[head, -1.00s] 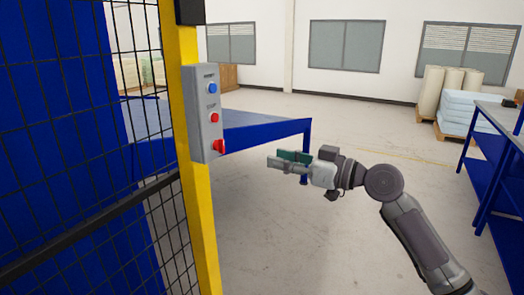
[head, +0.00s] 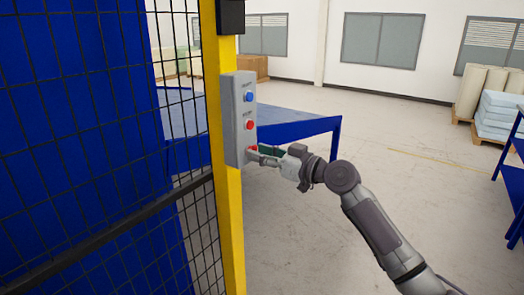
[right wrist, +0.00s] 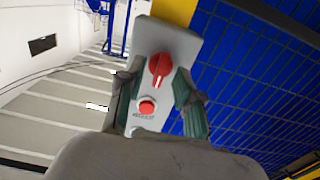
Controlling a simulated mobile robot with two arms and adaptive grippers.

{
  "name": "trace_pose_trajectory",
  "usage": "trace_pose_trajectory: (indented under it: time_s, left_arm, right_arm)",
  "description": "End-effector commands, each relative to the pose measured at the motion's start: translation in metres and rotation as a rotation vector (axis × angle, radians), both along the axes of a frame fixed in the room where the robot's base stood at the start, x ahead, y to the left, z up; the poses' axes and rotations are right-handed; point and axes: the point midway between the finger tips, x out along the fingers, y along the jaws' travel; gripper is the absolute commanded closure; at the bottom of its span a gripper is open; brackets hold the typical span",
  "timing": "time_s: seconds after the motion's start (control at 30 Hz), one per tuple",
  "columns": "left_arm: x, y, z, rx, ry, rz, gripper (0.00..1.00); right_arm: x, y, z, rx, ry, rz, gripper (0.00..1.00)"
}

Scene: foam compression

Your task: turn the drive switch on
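A grey control box (head: 238,118) is mounted on a yellow post, with a blue button (head: 249,97) on top, a red button (head: 250,125) below it and a red rotary switch (head: 253,148) lowest. My right gripper (head: 264,156) is at the lower end of the box and partly hides the switch. In the right wrist view the red switch (right wrist: 160,67), with a white pointer line, lies between and slightly beyond the open fingers (right wrist: 153,84). The red button (right wrist: 147,107) also shows between them. Contact with the switch cannot be told. My left gripper is not in view.
The yellow post (head: 222,200) carries a black mesh fence (head: 185,150) with a blue panel behind it. A blue table (head: 300,126) stands behind the box. Open floor (head: 400,160) lies to the right, with a blue workbench at the right edge.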

Motion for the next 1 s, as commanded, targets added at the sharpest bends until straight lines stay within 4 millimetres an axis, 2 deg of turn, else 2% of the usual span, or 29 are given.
trace_pose_trajectory:
  time_s: [0.2,0.43,0.77,1.0]
  left_arm:
    - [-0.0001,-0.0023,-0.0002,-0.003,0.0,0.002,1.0]
    - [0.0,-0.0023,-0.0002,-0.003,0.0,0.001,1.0]
    - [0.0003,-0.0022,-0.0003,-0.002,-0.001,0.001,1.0]
    - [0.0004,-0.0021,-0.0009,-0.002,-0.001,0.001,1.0]
  right_arm:
    - [0.0003,0.0001,-0.0003,0.0,0.0,0.0,0.65]
    - [0.0002,-0.0002,-0.0004,0.001,0.001,-0.001,1.0]
    - [0.0002,-0.0003,-0.0005,0.008,0.011,-0.001,1.0]
    - [0.0008,-0.0008,-0.0003,0.061,0.082,-0.002,1.0]
